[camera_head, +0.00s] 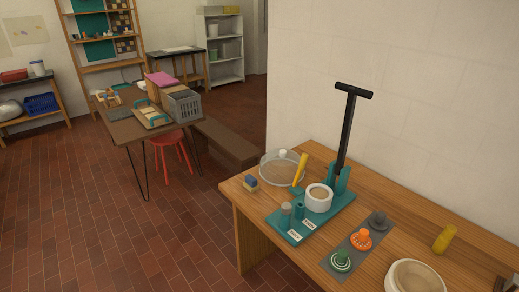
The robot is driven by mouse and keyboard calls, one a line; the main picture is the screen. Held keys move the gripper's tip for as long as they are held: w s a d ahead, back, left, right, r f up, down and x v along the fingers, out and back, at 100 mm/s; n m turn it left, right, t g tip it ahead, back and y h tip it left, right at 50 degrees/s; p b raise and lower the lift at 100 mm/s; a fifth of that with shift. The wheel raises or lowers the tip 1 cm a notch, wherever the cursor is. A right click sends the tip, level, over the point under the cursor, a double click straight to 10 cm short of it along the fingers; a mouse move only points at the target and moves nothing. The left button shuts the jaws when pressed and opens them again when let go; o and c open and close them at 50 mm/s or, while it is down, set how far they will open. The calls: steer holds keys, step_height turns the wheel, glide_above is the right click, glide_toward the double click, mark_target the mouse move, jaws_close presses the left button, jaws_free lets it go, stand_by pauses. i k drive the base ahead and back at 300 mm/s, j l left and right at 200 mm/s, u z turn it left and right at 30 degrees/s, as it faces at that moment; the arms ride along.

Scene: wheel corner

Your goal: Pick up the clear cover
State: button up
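The clear cover (273,172) is a round, see-through piece with a white knob on top. It sits at the far left part of the wooden workbench (240,200), close to the wall. A yellow-handled tool (300,170) stands just right of it and overlaps its edge in the picture. What lies under the cover is too small to tell. My gripper is not in view.
A teal tray (318,224) holds a white cup-like ring (319,199) and small pegs. A tall black T-handle (347,130) rises behind it. A small blue-and-yellow block (251,183) lies near the bench's left edge. A grey mat (346,247) carries knobbed discs.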

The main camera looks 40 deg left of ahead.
mark_target(278, 167)
steer(key=j, duration=0.5)
steer(key=i+j+u, duration=0.15)
steer(key=j, duration=0.85)
steer(key=i+j+u, duration=0.1)
steer(key=j, duration=0.35)
steer(key=i+j, duration=0.15)
steer(key=j, duration=0.35)
steer(key=i+j+u, duration=0.15)
steer(key=j, duration=0.35)
steer(key=i+j, duration=0.9)
steer(key=u, duration=0.15)
